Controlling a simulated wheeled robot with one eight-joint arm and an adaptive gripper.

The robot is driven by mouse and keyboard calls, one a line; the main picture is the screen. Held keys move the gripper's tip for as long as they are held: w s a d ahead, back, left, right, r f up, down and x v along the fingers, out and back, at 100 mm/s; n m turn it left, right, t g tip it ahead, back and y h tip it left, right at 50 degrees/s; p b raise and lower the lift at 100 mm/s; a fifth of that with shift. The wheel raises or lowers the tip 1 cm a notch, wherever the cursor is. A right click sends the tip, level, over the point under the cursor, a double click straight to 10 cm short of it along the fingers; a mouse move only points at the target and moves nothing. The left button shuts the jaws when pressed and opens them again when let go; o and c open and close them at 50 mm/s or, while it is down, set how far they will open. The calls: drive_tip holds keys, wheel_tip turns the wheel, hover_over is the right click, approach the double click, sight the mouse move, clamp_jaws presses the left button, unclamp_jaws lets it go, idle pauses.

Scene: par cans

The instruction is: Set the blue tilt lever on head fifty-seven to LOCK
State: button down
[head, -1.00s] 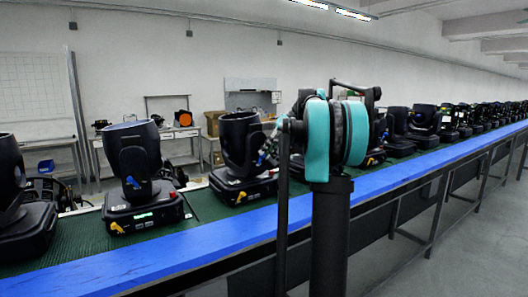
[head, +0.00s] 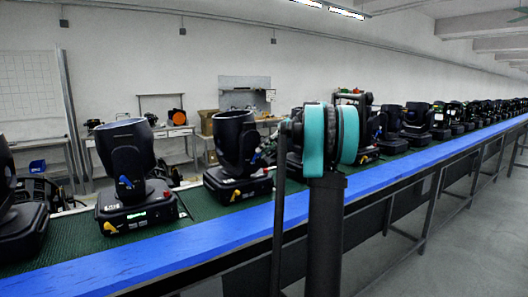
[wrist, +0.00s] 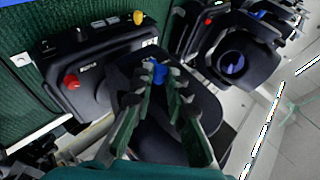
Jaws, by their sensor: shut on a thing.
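In the wrist view a black moving head (wrist: 180,95) fills the middle, its base (wrist: 90,75) to the upper left. A blue tilt lever (wrist: 158,72) stands on the side of the head. My gripper (wrist: 160,79) has its two green, ridged fingers on either side of the lever and is shut on it. The head's number is not readable, and I cannot make out any LOCK marking. In the head view my dark and teal arm (head: 314,143) hides part of the row, and the gripper cannot be made out clearly.
A neighbouring head (wrist: 232,60) with its own blue lever (wrist: 259,14) stands close at the upper right. The base carries a red knob (wrist: 71,82) and a yellow knob (wrist: 138,18). In the head view more heads line a green bench with a blue front edge (head: 150,262). The aisle at right is clear.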

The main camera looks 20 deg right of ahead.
drive_tip(key=c, duration=1.5)
unclamp_jaws()
drive_tip(key=v, duration=1.2)
